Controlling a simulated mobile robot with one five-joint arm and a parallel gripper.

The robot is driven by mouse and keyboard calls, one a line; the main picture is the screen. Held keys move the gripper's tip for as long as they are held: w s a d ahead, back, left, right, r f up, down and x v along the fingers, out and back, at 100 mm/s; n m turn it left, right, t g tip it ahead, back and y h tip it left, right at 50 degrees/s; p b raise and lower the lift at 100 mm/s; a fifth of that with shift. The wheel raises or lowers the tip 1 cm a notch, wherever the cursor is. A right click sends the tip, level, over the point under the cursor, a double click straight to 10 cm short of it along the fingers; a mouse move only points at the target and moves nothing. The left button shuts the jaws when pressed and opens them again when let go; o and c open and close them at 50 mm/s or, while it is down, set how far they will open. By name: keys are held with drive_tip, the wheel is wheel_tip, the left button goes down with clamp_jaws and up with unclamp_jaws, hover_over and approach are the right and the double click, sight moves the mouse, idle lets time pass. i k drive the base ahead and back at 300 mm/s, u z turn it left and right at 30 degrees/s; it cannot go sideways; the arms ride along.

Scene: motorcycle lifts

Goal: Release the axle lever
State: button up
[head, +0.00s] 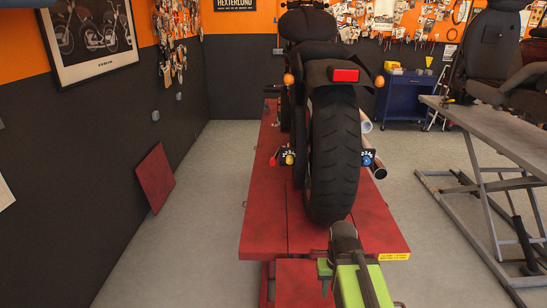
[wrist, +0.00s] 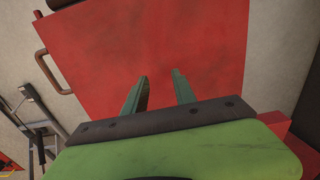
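The motorcycle (head: 333,150) stands upright on the red lift platform (head: 265,225), its rear wheel towards me. At the left of the wheel is a small red-tipped part (head: 273,160) beside a yellow knob (head: 289,159); it may be the axle lever, but it is too small to be sure. A dark and blue part (head: 367,157) sits at the wheel's right side. My green and black arm shows behind the wheel, low in the head view. In the wrist view my gripper (wrist: 160,78) is open, with two separated green fingers above the red platform (wrist: 110,45) and nothing between them.
A grey lift table (head: 480,125) with a dark seat (head: 490,55) stands at the right. A blue cabinet (head: 404,97) is at the back. A red panel (head: 155,177) leans on the left wall. Grey floor (head: 185,215) is clear left of the platform.

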sight(272, 160)
drive_tip(key=z, duration=0.4)
drive_tip(key=k, duration=0.1)
drive_tip(key=u, duration=2.9)
drive_tip(key=k, duration=1.25)
drive_tip(key=z, duration=0.65)
drive_tip(key=i, duration=1)
drive_tip(key=u, duration=0.1)
